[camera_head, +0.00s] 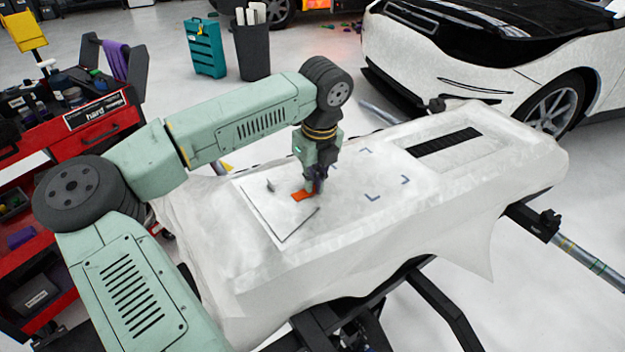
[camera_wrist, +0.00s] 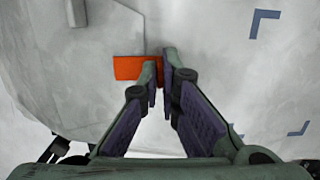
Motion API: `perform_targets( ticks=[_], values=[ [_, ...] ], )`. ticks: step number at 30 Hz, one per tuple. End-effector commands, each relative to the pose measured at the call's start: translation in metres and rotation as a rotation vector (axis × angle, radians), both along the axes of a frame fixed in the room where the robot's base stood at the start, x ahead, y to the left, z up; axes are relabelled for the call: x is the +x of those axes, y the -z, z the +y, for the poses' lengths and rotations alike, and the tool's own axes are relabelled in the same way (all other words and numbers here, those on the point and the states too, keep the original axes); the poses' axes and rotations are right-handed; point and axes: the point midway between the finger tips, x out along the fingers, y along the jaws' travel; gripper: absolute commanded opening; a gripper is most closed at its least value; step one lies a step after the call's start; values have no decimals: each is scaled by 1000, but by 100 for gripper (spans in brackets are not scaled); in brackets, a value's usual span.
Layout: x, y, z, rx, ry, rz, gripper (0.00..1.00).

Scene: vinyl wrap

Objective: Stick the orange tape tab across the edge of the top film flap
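The orange tape tab (camera_head: 302,195) shows at the lower tip of my gripper (camera_head: 317,188), on or just above the white film-covered panel. In the wrist view the tab (camera_wrist: 130,68) is a flat orange strip, running left from my fingertips (camera_wrist: 162,64). The fingers are close together with a narrow gap. Its right end lies behind or between them; I cannot tell whether they pinch it. A pale film sheet (camera_wrist: 75,75) with an edge near the tab lies left in the wrist view, perhaps the flap; the head view shows a dark-edged pale sheet (camera_head: 272,218).
Blue corner marks (camera_head: 372,197) lie on the panel right of my gripper. A small grey piece (camera_head: 270,186) sits left of the tab. A dark vent (camera_head: 443,141) is in the panel's right part. A red tool cart (camera_head: 95,135) stands left; a white car (camera_head: 440,60) stands behind.

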Motion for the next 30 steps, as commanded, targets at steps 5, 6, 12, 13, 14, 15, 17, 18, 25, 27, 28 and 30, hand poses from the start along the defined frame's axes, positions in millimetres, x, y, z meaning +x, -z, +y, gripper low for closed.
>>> perform_targets(
  ticks=[5,6,12,13,14,15,17,18,25,27,28,30],
  values=[
    [-1,1,0,1,0,3,7],
    [-1,1,0,1,0,3,9],
    [0,1,0,1,0,2,23],
    [0,1,0,1,0,2,25],
    [0,1,0,1,0,2,27],
    [0,1,0,1,0,2,28],
    [0,1,0,1,0,2,28],
    [0,1,0,1,0,2,28],
    [0,-1,0,1,0,1,28],
    [-1,-7,0,3,-1,-1,28],
    [-1,-10,0,3,-1,-1,28],
    [-2,-21,-1,2,-1,-3,28]
  ],
)
